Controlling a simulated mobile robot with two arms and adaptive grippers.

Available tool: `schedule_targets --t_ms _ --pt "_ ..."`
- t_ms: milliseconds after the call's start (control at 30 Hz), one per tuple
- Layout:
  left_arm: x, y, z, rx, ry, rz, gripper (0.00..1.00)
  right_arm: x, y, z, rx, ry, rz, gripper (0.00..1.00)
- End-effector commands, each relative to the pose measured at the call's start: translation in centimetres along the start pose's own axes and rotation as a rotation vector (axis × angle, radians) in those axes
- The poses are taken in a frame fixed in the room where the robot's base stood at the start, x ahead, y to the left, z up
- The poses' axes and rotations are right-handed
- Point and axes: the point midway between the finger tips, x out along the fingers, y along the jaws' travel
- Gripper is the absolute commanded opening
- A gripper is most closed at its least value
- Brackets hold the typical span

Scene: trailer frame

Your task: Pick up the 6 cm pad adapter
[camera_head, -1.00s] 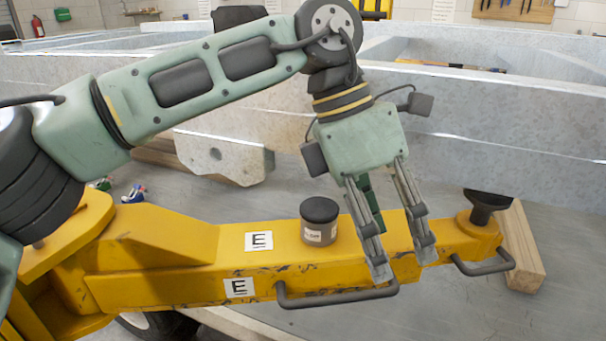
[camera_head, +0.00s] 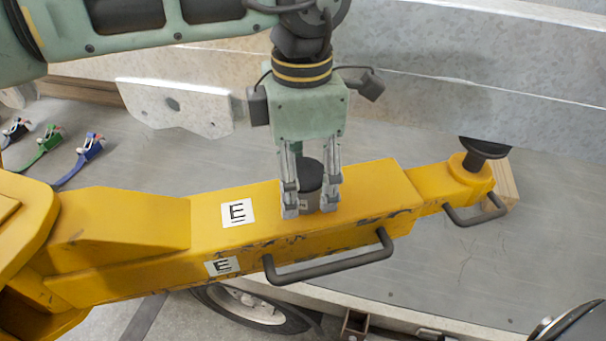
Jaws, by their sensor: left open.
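My right gripper is not in view.
A black pad on a post (camera_head: 485,148) stands at the beam's right end. A grey handle (camera_head: 330,265) sticks out along the beam's front. Ratchet straps (camera_head: 88,150) lie on the grey floor at left. A galvanised trailer frame (camera_head: 450,100) runs behind.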

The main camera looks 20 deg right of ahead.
Motion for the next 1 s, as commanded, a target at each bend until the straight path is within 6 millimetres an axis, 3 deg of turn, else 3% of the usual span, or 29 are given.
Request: schedule_targets --t_ms 100,267,600,1000 --pt "0.4 0.0 0.0 0.001 0.000 0.000 0.64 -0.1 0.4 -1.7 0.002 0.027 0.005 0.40" --pt "0.4 0.0 0.0 0.000 -0.001 0.000 0.64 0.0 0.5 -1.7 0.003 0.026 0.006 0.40" --pt "0.4 0.0 0.0 0.000 -0.001 0.000 0.34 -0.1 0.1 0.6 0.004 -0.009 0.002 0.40" --pt "0.3 0.0 0.0 0.000 -0.001 0.000 0.00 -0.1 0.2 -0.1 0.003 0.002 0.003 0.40"
